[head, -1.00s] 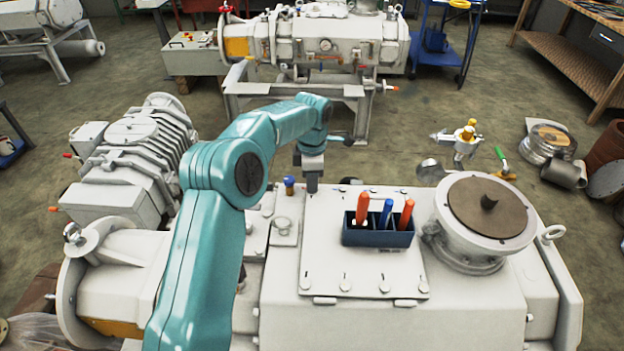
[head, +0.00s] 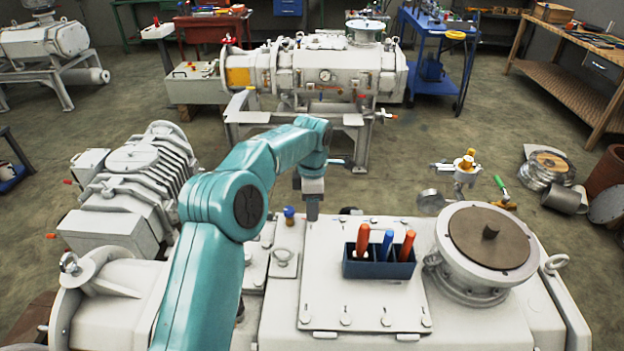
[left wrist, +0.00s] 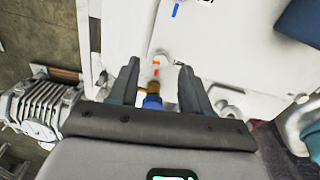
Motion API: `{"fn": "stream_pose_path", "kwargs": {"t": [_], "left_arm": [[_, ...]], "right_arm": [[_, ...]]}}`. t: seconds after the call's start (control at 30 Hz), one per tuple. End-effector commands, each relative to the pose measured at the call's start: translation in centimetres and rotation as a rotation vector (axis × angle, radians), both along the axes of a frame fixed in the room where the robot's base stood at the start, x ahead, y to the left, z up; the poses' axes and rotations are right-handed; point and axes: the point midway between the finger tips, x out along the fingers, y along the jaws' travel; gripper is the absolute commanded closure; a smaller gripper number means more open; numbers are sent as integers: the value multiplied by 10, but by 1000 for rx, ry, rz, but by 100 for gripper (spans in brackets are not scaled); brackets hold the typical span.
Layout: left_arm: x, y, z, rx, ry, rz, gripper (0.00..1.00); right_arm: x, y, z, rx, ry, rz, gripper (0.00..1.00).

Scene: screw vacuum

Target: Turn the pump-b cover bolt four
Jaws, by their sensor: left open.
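The pump's flat white cover plate (head: 325,285) has bolts along its edges; several show along its front edge. My left gripper (head: 312,214) points down at the cover's far left corner. In the left wrist view, its two fingers (left wrist: 158,68) are apart, with a pale bolt head (left wrist: 161,58) seen between the tips. An orange-red mark lies by this bolt. I cannot tell whether the fingers touch it. A blue and brass fitting (left wrist: 152,98) shows nearer the gripper's base; it also stands left of the gripper in the head view (head: 289,215). My right gripper is not in view.
A dark blue holder (head: 378,266) with orange and blue handled tools stands on the cover. A round flanged port (head: 487,245) rises to its right. A ribbed motor (head: 140,175) is at left. Another pump (head: 325,75) stands behind, across open floor.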

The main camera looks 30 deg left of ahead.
Motion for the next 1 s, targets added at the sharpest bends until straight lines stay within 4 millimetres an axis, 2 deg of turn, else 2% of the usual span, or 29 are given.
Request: {"fn": "stream_pose_path", "kwargs": {"t": [0.03, 0.3, 0.5, 0.7, 1.0], "left_arm": [[1, 0, 14, 1, -7, 1, 52], [1, 0, 89, 1, -5, 0, 52], [0, 0, 127, 0, 0, -1, 52], [0, 0, 139, -1, 1, 0, 52], [0, 0, 139, -1, 1, 0, 52]], "right_arm": [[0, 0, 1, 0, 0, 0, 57], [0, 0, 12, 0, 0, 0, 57], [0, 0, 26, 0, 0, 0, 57], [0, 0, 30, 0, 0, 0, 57], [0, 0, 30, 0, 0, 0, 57]]}}
